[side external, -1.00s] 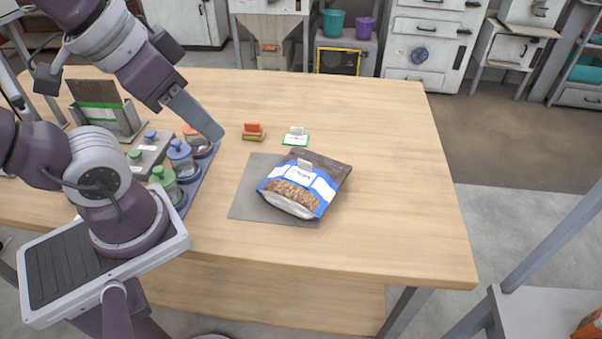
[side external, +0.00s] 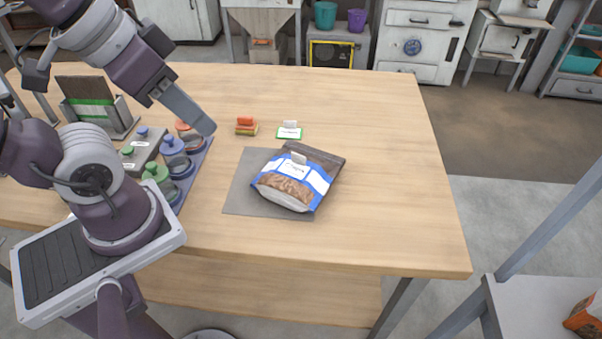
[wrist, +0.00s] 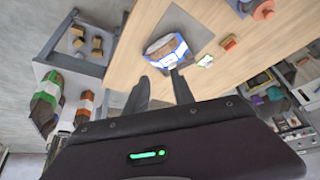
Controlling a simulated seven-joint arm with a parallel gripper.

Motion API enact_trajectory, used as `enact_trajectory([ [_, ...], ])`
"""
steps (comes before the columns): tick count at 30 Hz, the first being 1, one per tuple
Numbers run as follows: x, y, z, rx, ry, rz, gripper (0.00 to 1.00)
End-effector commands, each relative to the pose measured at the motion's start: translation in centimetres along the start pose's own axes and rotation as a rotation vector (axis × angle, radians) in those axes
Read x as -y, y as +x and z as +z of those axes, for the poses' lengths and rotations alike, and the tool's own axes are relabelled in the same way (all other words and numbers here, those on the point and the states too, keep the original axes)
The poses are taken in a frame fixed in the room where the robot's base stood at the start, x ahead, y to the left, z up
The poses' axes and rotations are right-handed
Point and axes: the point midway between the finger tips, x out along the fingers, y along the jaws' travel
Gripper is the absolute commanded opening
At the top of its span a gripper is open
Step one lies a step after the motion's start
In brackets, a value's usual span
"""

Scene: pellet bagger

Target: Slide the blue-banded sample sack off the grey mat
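The blue-banded sample sack (side external: 315,181) lies on the grey mat (side external: 240,190), with a clear window and a white clip tag on it. Its dark top end reaches past the mat's right side in the side view. Most of the mat's right part is hidden under it. The sack (wrist: 165,52) and mat (wrist: 203,35) also show in the wrist view, beyond the fingertips. My gripper (wrist: 159,76) is open and empty, its two fingers apart. In the side view my gripper (side external: 205,125) hangs above the table, left of the mat, apart from the sack; only one finger shows clearly.
A blue tray of lidded jars (side external: 175,165) stands left of the mat. An orange-topped block (side external: 246,126) and a green-edged card with a clip (side external: 289,132) lie behind the mat. The table (side external: 390,190) is clear to the right and in front.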

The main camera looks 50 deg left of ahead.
Motion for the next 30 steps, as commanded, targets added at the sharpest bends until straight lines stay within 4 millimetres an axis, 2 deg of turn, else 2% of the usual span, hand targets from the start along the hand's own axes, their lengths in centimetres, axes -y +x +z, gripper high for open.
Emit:
enact_trajectory([
  [6,0.0,0.0,0.0,0.0,0.0,0.0,0.28],
  [9,0.6,0.7,-0.2,0.028,0.024,-0.039,0.08],
  [11,1.9,2.3,-0.7,0.09,0.08,-0.109,0.0],
  [14,5.5,6.4,-1.0,0.283,0.259,-0.209,0.0],
  [15,7.0,8.2,-0.8,0.364,0.345,-0.209,0.0],
  [18,9.8,12.4,0.2,0.505,0.537,-0.106,0.0],
  [21,11.1,15.6,1.2,0.53,0.676,0.044,0.0],
  [24,11.4,17.4,1.7,0.495,0.757,0.151,0.0],
  [30,11.5,19.0,2.1,0.461,0.804,0.205,0.0],
])
